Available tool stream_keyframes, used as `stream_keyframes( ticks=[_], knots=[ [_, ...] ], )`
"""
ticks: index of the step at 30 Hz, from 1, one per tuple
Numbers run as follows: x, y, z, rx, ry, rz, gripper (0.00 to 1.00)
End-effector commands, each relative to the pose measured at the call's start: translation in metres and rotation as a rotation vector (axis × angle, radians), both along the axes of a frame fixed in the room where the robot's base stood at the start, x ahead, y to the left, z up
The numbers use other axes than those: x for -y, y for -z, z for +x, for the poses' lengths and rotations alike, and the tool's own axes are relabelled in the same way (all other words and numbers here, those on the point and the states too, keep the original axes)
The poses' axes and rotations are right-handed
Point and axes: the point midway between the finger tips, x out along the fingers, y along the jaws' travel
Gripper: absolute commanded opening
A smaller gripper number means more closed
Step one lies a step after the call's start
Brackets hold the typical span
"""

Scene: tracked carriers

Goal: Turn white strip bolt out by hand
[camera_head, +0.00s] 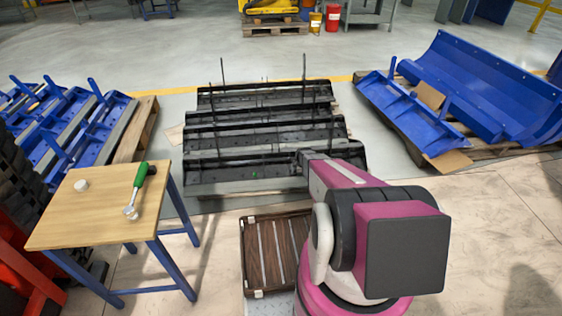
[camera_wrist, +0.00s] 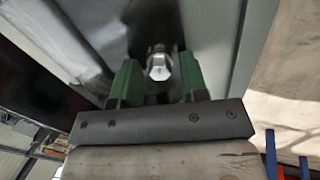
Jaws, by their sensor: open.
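In the wrist view, a bright metal bolt (camera_wrist: 159,66) with a hex head points toward the camera. It sits on a grey metal strip (camera_wrist: 215,45) with a dark patch behind the bolt. My gripper (camera_wrist: 159,80) is open, with one green finger on each side of the bolt head and a narrow gap at each side. I cannot tell how deep the fingers reach along the bolt. In the head view, my arm extends to the front of the black tracked carriers (camera_head: 262,140); the bolt and my gripper's fingers are hidden there.
A wooden table (camera_head: 100,222) at left holds a green-handled tool (camera_head: 139,190) and a small white round piece (camera_head: 81,185). A brown slatted crate (camera_head: 249,283) lies beside my base. Blue parts stand on pallets at left (camera_head: 60,130) and right (camera_head: 485,85).

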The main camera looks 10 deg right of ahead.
Motion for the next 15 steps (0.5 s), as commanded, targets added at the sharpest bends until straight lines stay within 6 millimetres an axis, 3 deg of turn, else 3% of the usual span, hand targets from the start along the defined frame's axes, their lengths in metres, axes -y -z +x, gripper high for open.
stream_keyframes(
  ticks=[4, 15],
  knots=[
    [0.0000, 0.0000, 0.0000, 0.003, 0.176, 0.061, 0.40],
    [0.0000, 0.0000, 0.0000, 0.006, 0.434, 0.150, 0.40]
  ],
)
